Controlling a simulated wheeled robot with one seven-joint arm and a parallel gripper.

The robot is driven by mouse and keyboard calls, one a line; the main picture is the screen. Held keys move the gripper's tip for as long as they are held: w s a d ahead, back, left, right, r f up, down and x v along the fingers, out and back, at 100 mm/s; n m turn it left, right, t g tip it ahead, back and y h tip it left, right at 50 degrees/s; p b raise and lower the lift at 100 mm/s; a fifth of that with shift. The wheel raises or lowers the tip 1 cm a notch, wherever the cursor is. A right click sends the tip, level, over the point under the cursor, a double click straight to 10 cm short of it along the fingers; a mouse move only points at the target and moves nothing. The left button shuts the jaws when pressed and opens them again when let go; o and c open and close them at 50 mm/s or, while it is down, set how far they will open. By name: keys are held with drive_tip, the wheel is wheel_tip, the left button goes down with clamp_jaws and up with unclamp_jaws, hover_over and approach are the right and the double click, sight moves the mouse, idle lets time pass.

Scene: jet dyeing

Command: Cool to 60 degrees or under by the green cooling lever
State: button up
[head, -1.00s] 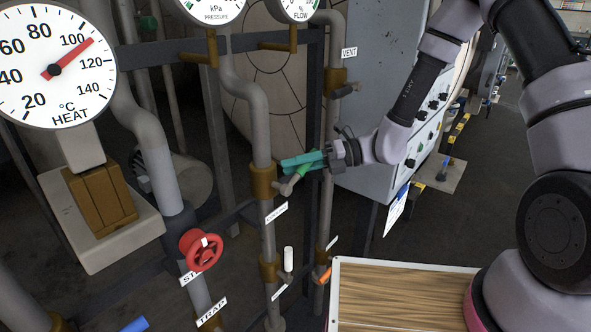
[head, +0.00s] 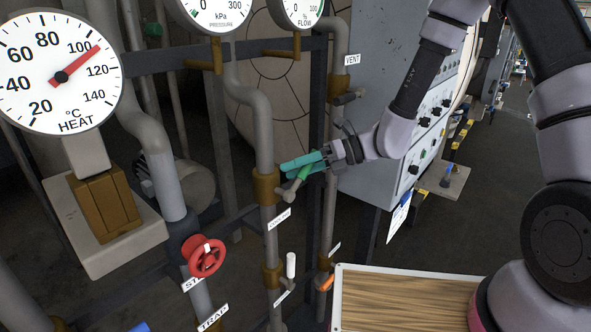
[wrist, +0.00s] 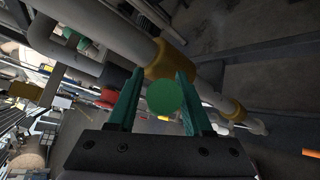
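The green cooling lever (head: 304,172) sits on a grey pipe by a brass collar, its label below too small to read. My gripper (head: 303,164) is at the lever, with its two teal fingers on either side of the grip. In the wrist view the lever's round green end (wrist: 164,98) lies between the fingertips (wrist: 160,74). A narrow gap shows on its left, and its right edge meets or overlaps the right finger. The fingers look apart, not closed on it. The heat gauge (head: 60,100) has its red needle a little past 100 °C.
A red handwheel (head: 205,257) is at lower left of the lever. A white handle (head: 291,264) and an orange handle (head: 326,284) are below it. A grey cabinet (head: 375,130) stands behind my arm. A wood-topped surface (head: 400,300) is at the bottom right.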

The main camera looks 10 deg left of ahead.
idle(0.3)
drive_tip(key=v, duration=1)
drive_tip(key=shift+d, duration=0.4)
drive_tip(key=shift+w+r, duration=0.1)
